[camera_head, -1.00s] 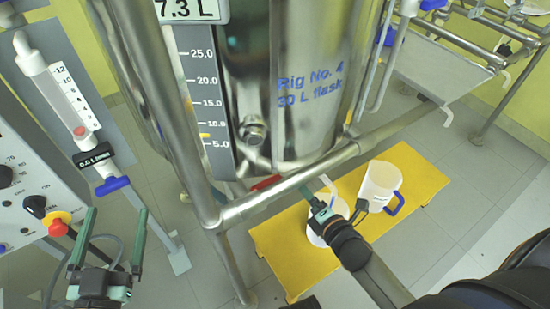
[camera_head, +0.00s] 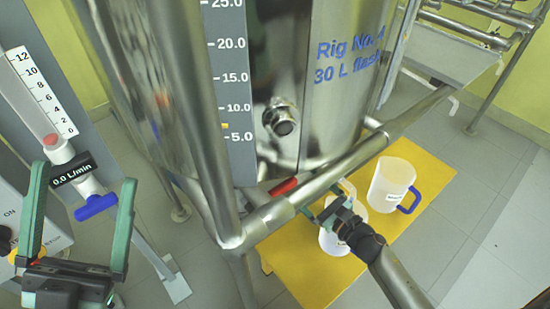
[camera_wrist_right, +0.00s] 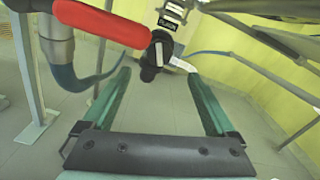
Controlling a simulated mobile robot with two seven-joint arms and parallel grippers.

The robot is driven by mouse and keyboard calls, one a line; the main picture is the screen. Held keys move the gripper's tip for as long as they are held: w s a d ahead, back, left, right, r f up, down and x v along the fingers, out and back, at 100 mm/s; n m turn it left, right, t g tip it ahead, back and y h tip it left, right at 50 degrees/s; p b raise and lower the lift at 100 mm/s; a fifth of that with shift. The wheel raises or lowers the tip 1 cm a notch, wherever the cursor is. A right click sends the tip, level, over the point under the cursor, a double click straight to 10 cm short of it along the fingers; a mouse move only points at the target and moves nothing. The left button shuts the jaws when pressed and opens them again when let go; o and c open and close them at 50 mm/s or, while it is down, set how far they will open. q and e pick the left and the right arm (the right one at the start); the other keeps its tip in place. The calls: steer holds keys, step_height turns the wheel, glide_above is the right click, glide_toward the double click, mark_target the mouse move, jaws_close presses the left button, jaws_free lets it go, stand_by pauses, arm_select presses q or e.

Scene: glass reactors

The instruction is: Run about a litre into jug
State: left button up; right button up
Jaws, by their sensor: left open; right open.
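A translucent white jug with a blue handle (camera_head: 391,184) stands upright on a yellow platform (camera_head: 425,168). A second white vessel (camera_head: 335,238) stands left of it, partly hidden by my right gripper (camera_head: 318,206). A red lever handle (camera_head: 284,187) shows under the steel vessel (camera_head: 335,90), behind the frame rail. In the right wrist view the red handle (camera_wrist_right: 100,22) crosses the upper left, above the open, empty fingers of my right gripper (camera_wrist_right: 158,75). My left gripper (camera_head: 85,175) is open and empty in front of the flow meter, which reads 0.0 L/min (camera_head: 74,170).
A steel frame rail (camera_head: 300,194) runs between the head camera and the space under the vessel. A level scale (camera_head: 230,100) is on the vessel. A blue valve handle (camera_head: 96,206) is below the flow meter. The yellow platform's right end is clear.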

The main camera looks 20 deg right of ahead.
steer(key=b+x, duration=0.1)
steer(key=x, duration=1.1)
steer(key=shift+w+a, duration=0.15)
steer(key=shift+w, duration=0.05)
steer(key=shift+c, duration=0.4)
steer(key=c, duration=1.3)
steer(key=shift+m+b, duration=0.4)
steer(key=shift+m, duration=1)
steer(key=o, duration=1.4)
steer(key=shift+s, duration=0.1)
steer(key=shift+p+v, duration=0.85)
steer(key=shift+v, duration=5.35)
